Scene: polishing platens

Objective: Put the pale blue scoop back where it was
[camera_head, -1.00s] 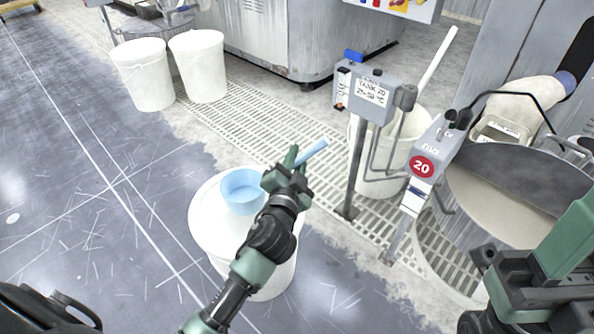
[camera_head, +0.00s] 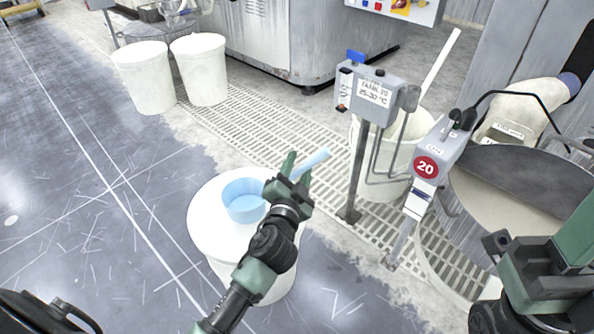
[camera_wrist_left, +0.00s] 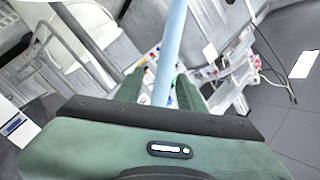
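The pale blue scoop (camera_head: 245,201) has its round cup at the top of the white lidded bucket (camera_head: 208,228), and it looks set down on the lid. Its handle (camera_head: 318,160) slants up to the right between the fingers of my left gripper (camera_head: 297,171). In the left wrist view the handle (camera_wrist_left: 172,45) runs between the two green fingers, which stand apart with a gap beside the handle. The cup is not visible there. My right arm (camera_head: 545,275) is at the lower right, apart from the scoop; its fingers are not clear.
A tank control post (camera_head: 372,95) and a post marked 20 (camera_head: 426,166) stand to the right, beside an open round tank (camera_head: 515,205). A white bin (camera_head: 405,150) with a tall handle stands behind. Floor left of the bucket is clear.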

